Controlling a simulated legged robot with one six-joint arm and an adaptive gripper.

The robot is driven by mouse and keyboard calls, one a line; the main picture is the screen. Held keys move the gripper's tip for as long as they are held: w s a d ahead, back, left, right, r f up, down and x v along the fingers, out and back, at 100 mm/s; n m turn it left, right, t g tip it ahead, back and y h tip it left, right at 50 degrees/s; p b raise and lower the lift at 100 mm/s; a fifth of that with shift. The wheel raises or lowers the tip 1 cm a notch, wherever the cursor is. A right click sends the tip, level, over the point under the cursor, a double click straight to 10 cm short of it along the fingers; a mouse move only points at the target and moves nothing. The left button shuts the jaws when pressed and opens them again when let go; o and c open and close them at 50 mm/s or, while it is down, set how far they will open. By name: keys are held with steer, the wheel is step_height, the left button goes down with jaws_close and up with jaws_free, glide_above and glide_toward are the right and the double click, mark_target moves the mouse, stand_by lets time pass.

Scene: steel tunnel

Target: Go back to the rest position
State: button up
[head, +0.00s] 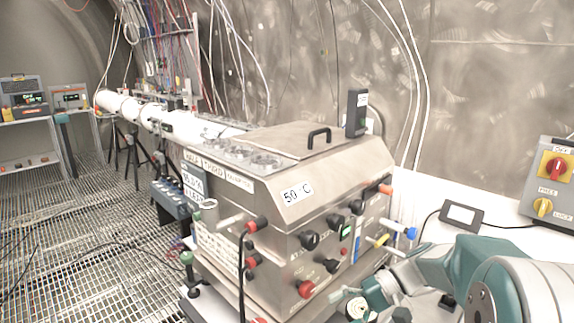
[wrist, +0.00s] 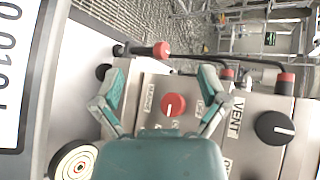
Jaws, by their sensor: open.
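My arm (head: 440,268) reaches in from the lower right of the head view, low in front of a steel cabinet (head: 265,198) marked 50 °C. In the wrist view my gripper (wrist: 162,72) is open, with its two teal fingers spread apart and nothing between their tips. A red knob (wrist: 172,104) on a steel panel (wrist: 150,95) shows between the fingers. I cannot tell whether any finger touches the panel. In the head view the gripper's fingers are hard to make out.
A VENT label (wrist: 235,118) and black knob (wrist: 273,127) lie right of the fingers. Handles with red ends, such as one (wrist: 160,50), stick out close by. A yellow-and-red switch box (head: 556,180) stands far right. Grating floor (head: 90,240) is open at left.

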steer(key=s+d+r+t+h, duration=0.2)
steer(key=s+t+h, duration=0.2)
steer(key=s, duration=0.5)
steer(key=s+d+r+n+t+h, duration=0.1)
steer(key=s+t+h, duration=0.3)
steer(key=s+h, duration=0.4)
steer(key=shift+s+d+r, duration=0.35)
steer(key=shift+d+r, duration=0.2)
steer(key=shift+d, duration=0.2)
